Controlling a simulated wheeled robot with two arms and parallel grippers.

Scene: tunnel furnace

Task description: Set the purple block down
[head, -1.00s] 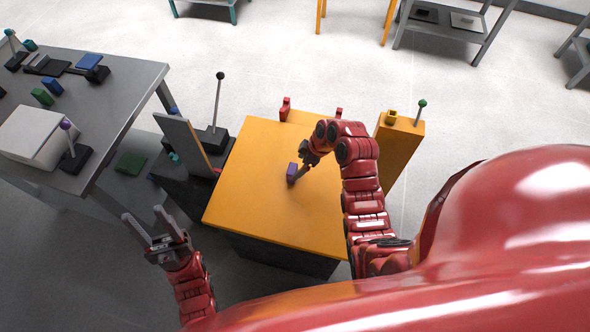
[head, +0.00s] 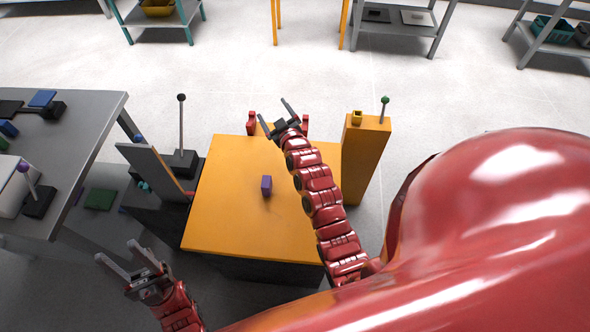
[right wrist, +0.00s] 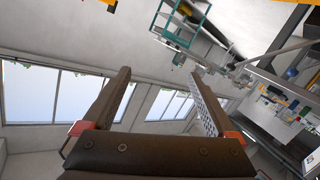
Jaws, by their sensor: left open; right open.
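The purple block (head: 266,186) stands on the orange table top (head: 225,220), near its middle, with nothing touching it. My right gripper (head: 275,112) is open and empty, past the block at the table's far edge. In the right wrist view its two fingers (right wrist: 160,100) are spread with nothing between them, and the block does not show there. My left gripper (head: 125,258) is open and empty, left of the table's near left corner.
An orange pillar (head: 366,160) with a green-knobbed lever (head: 384,102) stands right of the table. A tilted grey panel (head: 152,168) and a black-knobbed lever (head: 181,125) stand at its left. A grey table (head: 85,150) holds several items farther left. Most of the orange top is clear.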

